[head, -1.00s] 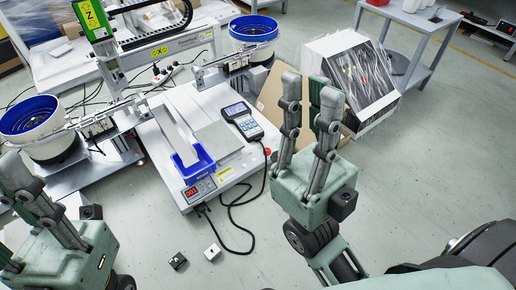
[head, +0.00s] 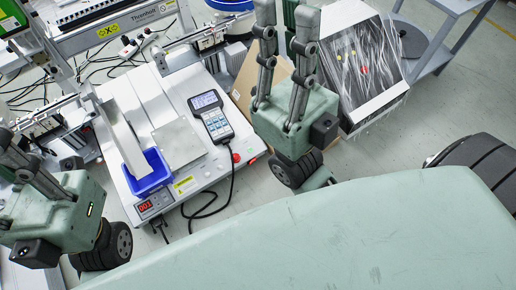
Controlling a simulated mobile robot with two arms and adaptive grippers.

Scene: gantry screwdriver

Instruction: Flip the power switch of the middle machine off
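The middle machine is the white gantry screwdriver (head: 215,172), with a blue tray (head: 148,178), a handheld keypad with a screen (head: 211,117) and a lit red display (head: 146,206). A red button (head: 236,158) is at its right front corner. I cannot make out its power switch. My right gripper (head: 284,22) is right of the machine, fingers up, spread and empty. My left gripper (head: 14,160) is at the left edge, left of the machine. Its fingers are partly cut off, so its opening cannot be told.
A black cable (head: 208,208) loops in front of the machine. Behind my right gripper stand a cardboard piece (head: 246,82) and a black-fronted white box (head: 362,68). A grey table (head: 450,8) is at top right. Another machine (head: 112,22) is at the back left. Some grey floor is clear at right.

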